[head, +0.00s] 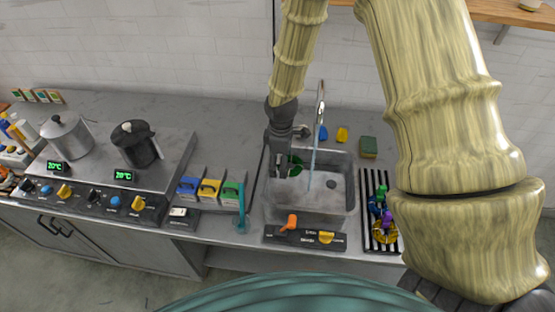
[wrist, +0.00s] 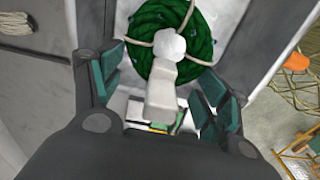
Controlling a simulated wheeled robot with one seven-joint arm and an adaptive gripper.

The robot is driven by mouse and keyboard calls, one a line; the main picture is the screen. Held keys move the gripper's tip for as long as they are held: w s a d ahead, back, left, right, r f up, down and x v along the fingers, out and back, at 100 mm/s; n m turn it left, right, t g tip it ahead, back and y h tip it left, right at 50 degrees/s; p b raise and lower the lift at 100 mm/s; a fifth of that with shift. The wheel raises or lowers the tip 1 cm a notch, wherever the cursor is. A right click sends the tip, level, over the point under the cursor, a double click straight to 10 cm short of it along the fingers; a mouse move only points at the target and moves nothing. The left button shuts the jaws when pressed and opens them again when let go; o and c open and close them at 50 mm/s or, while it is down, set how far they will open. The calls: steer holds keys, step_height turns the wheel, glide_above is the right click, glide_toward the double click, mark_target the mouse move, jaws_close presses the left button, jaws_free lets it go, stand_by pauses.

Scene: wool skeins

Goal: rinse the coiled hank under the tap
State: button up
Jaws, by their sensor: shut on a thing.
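My gripper (head: 284,168) points down over the left part of the grey sink (head: 335,207). It is shut on a pale tab (wrist: 162,92) attached to the green coiled hank (wrist: 148,32), which has cream ties across it. In the head view the hank (head: 296,162) shows as a small green patch beside my gripper, mostly hidden behind it. The tap (head: 320,104) stands behind the sink, and a bluish water stream (head: 312,160) falls from it into the basin. The stream runs just right of the hank, apart from it as far as I can see.
A panel (head: 270,236) with an orange lever and yellow knob lies before the sink. A dark rack (head: 370,186) with colourful items is on the right. A green sponge (head: 368,143) sits behind. Colored bins (head: 209,190) and a stove (head: 95,195) with two pots are left.

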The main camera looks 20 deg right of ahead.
steer(key=shift+f, duration=0.55)
steer(key=f+b, duration=0.1)
steer(key=w+f+b, duration=0.1)
steer(key=shift+f, duration=0.3)
steer(key=shift+s+d+f, duration=0.2)
steer(key=shift+s+d, duration=0.3)
steer(key=shift+d, duration=0.1)
steer(key=shift+s+d+f, duration=0.2)
steer(key=shift+s+d, duration=0.3)
steer(key=shift+d, duration=0.1)
steer(key=shift+w, duration=0.1)
steer(key=shift+r, duration=0.1)
steer(key=shift+r+p, duration=0.3)
steer(key=shift+f, duration=0.45)
